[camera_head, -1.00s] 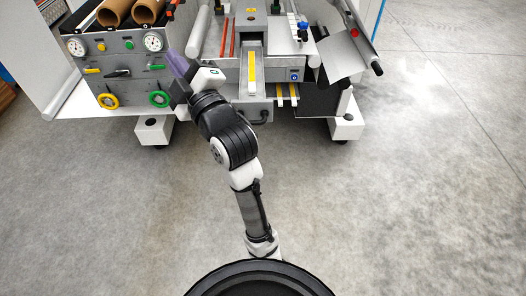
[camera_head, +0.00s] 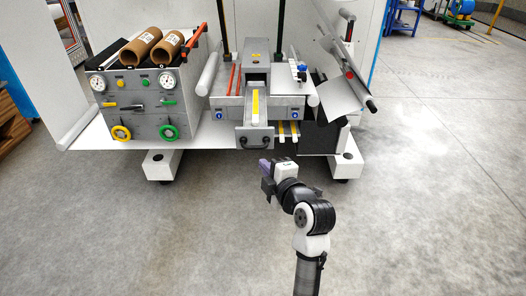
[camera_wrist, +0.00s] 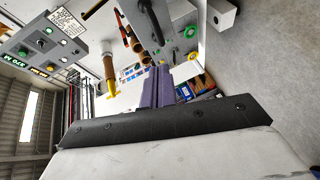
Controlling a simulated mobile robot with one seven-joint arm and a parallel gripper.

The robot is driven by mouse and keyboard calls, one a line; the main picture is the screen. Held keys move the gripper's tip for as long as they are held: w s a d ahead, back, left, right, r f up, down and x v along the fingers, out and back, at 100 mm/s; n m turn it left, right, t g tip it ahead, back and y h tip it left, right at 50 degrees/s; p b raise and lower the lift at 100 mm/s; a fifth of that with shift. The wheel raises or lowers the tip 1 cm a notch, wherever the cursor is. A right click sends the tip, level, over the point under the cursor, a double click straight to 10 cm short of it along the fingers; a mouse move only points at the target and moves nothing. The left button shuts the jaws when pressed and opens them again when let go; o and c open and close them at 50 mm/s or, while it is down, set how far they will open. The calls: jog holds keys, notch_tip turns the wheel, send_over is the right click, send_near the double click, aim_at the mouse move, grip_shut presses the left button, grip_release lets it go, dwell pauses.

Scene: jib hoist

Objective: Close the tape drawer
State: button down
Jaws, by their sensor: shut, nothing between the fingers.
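The tape drawer is a grey box with a black bow handle on its front (camera_head: 254,141) and a yellow strip inside. In the head view it stands pulled out toward me from the grey machine (camera_head: 228,103). My gripper (camera_head: 264,165) has purple fingers that are shut and empty. In the picture it is just below the drawer front, apart from the handle as far as I can tell.
A grey box with gauges and handwheels (camera_head: 145,112) stands on the left, with brown rolls on top. White feet (camera_head: 162,165) stick out below on both sides. A tilted white panel (camera_head: 343,95) is at the right. The grey floor in front is clear.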

aim_at(258, 148)
jog(key=w, duration=0.2)
jog(key=w+f+p, duration=0.1)
jog(key=w, duration=0.1)
jog(key=w+a+p, duration=0.1)
jog(key=w, duration=0.2)
jog(key=shift+f, duration=0.25)
jog(key=shift+w+d+f+p, duration=0.15)
jog(key=shift+w+f+p, duration=0.2)
jog(key=shift+w, duration=0.15)
jog(key=shift+w, duration=0.1)
